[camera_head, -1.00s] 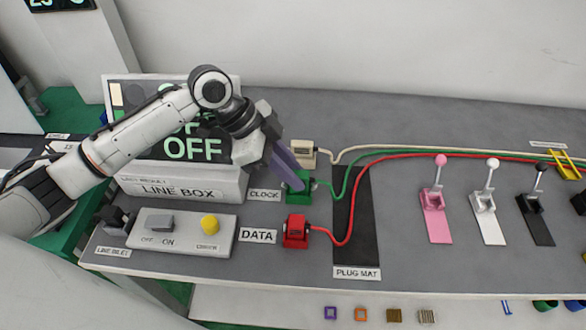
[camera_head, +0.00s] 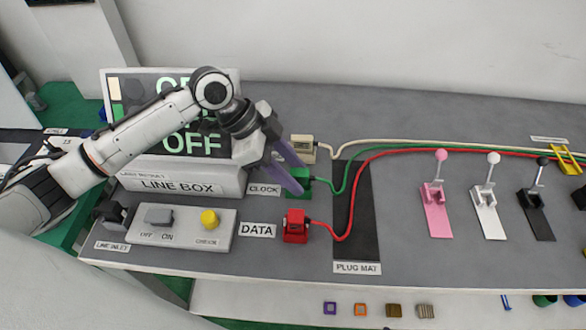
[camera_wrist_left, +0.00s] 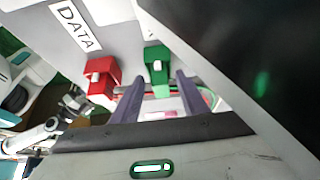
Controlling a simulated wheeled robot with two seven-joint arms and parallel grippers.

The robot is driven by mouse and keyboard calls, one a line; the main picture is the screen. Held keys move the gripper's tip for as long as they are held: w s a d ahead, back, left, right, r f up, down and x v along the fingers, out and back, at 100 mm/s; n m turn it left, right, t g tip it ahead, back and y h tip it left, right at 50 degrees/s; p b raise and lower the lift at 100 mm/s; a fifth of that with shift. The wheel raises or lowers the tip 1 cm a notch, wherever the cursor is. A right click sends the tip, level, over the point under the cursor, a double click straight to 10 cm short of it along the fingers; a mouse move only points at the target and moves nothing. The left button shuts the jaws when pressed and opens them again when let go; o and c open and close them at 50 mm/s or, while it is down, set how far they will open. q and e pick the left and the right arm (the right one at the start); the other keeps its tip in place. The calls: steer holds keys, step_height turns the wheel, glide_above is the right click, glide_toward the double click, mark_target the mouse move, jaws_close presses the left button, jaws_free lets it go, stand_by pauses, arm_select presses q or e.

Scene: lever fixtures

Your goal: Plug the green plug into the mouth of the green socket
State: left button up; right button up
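A green block (camera_head: 298,182) stands beside the CLOCK label, with a green cable leaving its right side. Plug and socket appear to be together here; I cannot tell how deep the plug sits. In the left wrist view the green block (camera_wrist_left: 157,68) lies beyond the fingertips, between their lines. My left gripper (camera_head: 294,174) has two purple fingers spread apart close to the block and partly in front of it. In the left wrist view the left gripper (camera_wrist_left: 161,86) is open, with no object clasped. My right gripper is not in view.
A red block (camera_head: 296,227) with a red cable sits nearer, at the DATA label. A cream block (camera_head: 303,147) is behind the green one. The dark plug mat (camera_head: 356,220) to the right is crossed by cables. Pink, white and black levers stand farther right.

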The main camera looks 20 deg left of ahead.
mark_target(293, 172)
arm_select(q)
steer(key=shift+r, duration=0.1)
step_height(293, 172, up, 10)
steer(key=shift+f, duration=0.1)
stand_by(0.5)
stand_by(0.4)
